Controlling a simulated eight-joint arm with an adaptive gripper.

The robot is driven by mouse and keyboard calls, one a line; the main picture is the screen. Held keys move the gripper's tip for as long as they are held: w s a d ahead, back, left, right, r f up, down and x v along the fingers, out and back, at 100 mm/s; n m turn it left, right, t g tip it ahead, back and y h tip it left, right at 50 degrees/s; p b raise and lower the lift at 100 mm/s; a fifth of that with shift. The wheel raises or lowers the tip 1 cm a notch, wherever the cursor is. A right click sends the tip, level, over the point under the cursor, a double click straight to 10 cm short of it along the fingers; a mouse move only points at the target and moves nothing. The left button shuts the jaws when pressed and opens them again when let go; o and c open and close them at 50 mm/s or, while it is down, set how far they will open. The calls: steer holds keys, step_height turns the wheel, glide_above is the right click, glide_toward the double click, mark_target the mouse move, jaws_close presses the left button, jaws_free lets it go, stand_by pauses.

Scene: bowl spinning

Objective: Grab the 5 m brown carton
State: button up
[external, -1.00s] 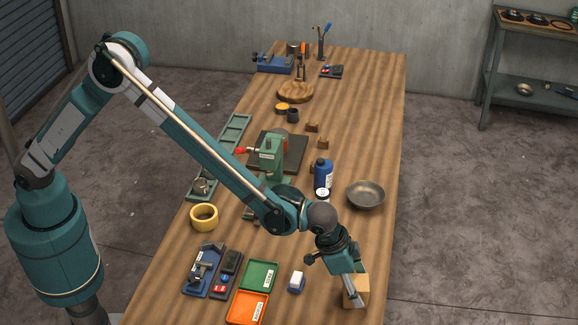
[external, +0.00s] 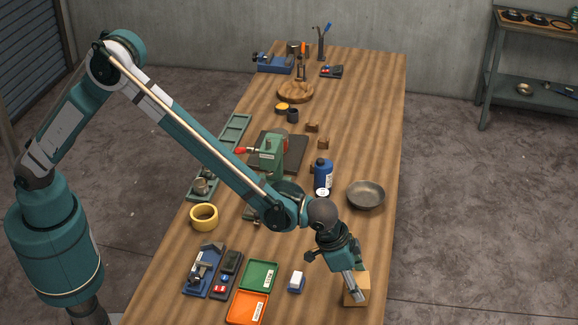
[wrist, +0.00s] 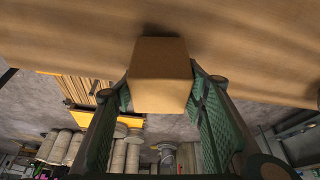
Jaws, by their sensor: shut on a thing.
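The brown carton (external: 362,290) is a small box at the near right part of the wooden table. My gripper (external: 354,292) reaches down over it in the external view and covers part of its left side. In the wrist view the carton (wrist: 160,76) sits between the two green-padded fingers (wrist: 162,95), with a finger against each side. My gripper is shut on the carton. I cannot tell whether the carton's bottom touches the table.
A blue-and-white small box (external: 297,281) stands left of the carton, with a green tray (external: 259,275) and an orange tray (external: 247,307) further left. A metal bowl (external: 366,194) and a blue bottle (external: 322,173) stand behind. The table's right edge is close to the carton.

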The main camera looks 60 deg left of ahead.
steer(key=shift+r, duration=4.4)
